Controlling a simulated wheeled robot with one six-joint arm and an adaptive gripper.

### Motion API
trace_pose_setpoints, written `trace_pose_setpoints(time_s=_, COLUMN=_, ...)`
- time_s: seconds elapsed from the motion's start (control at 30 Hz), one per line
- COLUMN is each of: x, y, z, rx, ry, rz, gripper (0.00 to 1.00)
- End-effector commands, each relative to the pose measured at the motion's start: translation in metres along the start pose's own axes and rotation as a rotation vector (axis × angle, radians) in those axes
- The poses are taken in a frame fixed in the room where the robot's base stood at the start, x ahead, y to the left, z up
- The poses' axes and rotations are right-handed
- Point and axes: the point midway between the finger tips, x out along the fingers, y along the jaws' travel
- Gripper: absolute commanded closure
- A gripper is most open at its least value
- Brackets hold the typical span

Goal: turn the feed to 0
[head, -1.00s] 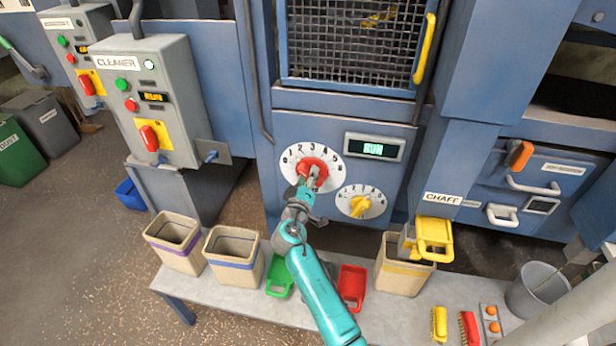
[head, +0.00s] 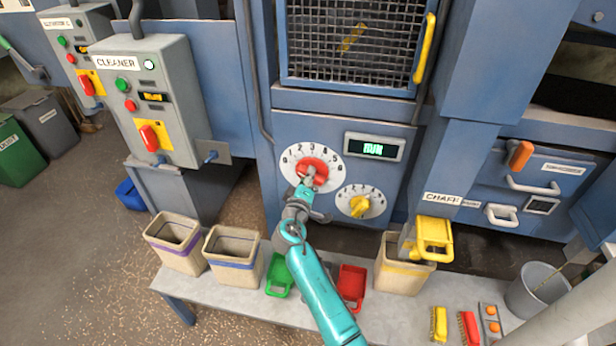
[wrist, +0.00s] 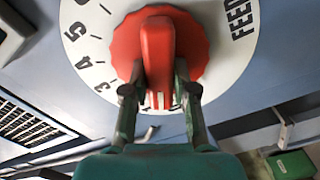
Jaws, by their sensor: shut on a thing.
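The feed dial (head: 291,151) is a white numbered disc on the blue machine front, with a red knob (head: 318,165) at its centre. The wrist view shows the knob (wrist: 158,45) close up, its raised bar upright in the picture. The word FEED stands at the right of the dial (wrist: 225,75) there. My gripper (wrist: 158,92) is shut on the red knob, one finger on each side of the bar. In the head view my gripper (head: 309,180) covers the lower part of the dial. I cannot tell exactly which number the knob points to.
A smaller dial with a yellow knob (head: 360,206) sits close at the lower right. A lit display (head: 374,148) is above it. Below stands a bench (head: 215,297) with bins, a green scoop (head: 279,276) and a red scoop (head: 352,287).

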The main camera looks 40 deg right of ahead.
Motion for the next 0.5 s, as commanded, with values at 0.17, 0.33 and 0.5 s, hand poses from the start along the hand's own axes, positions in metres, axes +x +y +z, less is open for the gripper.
trace_pose_setpoints(time_s=0.17, x=-0.0001, y=-0.0017, z=0.0004, rx=-0.157, ry=-0.001, rz=-0.001, gripper=1.00)
trace_pose_setpoints(time_s=0.33, x=-0.0001, y=-0.0022, z=0.0005, rx=-0.233, ry=-0.001, rz=-0.001, gripper=1.00)
trace_pose_setpoints(time_s=0.5, x=-0.0001, y=-0.0023, z=0.0006, rx=-0.243, ry=-0.001, rz=-0.001, gripper=1.00)
